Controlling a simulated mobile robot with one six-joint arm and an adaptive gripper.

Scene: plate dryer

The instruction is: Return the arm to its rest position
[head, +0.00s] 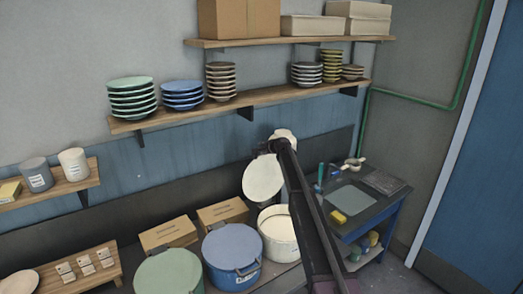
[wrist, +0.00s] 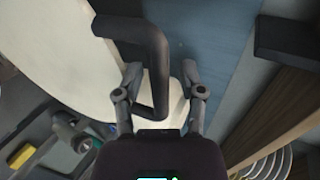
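My gripper (wrist: 160,78) is at the raised cream lid (head: 262,178), and its fingers stand apart. The lid's dark bent handle (wrist: 158,65) passes between them, with a visible gap on each side. In the head view the lid stands steeply tilted above the open cream pot (head: 279,238), with my gripper (head: 268,146) at its upper edge. The lid also fills the upper left of the wrist view (wrist: 72,45). The arm hides part of the pot's right side.
A wooden shelf (head: 250,108) with several stacks of plates runs above and close to my gripper. A blue lidded pot (head: 231,245) and a green one (head: 168,272) stand left. A dark side table (head: 385,205) with small items stands right.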

